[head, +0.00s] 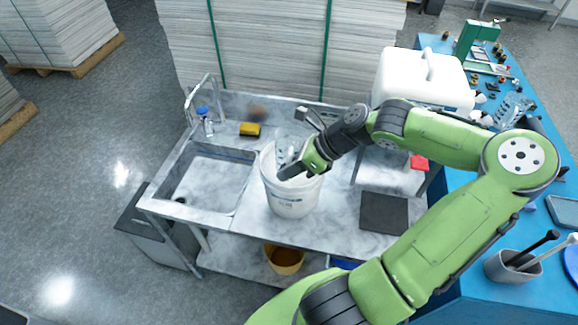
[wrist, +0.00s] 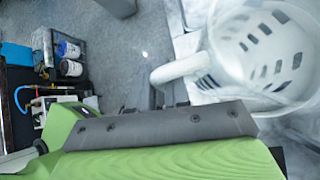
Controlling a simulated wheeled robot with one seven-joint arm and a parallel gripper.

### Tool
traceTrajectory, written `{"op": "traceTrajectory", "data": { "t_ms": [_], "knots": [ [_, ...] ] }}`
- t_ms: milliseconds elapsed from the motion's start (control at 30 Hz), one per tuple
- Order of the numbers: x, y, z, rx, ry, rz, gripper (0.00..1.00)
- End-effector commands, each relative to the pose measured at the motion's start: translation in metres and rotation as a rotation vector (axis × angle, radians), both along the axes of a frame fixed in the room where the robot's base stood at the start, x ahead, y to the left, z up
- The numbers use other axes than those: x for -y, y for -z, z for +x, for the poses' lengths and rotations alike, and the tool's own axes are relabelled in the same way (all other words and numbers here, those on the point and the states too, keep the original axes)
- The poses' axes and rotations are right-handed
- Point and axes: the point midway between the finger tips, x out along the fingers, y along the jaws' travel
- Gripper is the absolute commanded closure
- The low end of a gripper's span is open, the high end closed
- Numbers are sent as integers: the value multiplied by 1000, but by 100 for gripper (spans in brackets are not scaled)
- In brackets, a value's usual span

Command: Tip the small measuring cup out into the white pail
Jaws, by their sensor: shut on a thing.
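The white pail (head: 291,204) stands upright on the steel counter, right of the sink. My gripper (head: 289,172) is over the pail's mouth and shut on the small measuring cup (head: 283,153), a clear cup that shows partly above the pail's opening. In the wrist view the measuring cup (wrist: 262,45) is large at the upper right, with dark marks on its wall and a white handle (wrist: 182,69) reaching toward my gripper's dark jaw. I cannot tell how far the cup is tilted or what is in it. My gripper hides part of the pail's mouth.
The sink (head: 205,180) lies left of the pail, with a yellow sponge (head: 250,129) behind. A dark mat (head: 384,212) lies to the right, and a white jerrycan (head: 425,78) stands at the back right. A yellow bucket (head: 285,260) is under the counter.

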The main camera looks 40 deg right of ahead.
Motion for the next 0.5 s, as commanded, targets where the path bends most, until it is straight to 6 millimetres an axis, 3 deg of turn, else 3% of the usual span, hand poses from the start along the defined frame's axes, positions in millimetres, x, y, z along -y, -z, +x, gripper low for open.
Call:
{"op": "traceTrajectory", "data": {
  "t_ms": [300, 500],
  "knots": [
    [0, -2, 0, 1, -1, 0, 100],
    [0, -21, 0, 2, 0, -2, 100]
  ]
}}
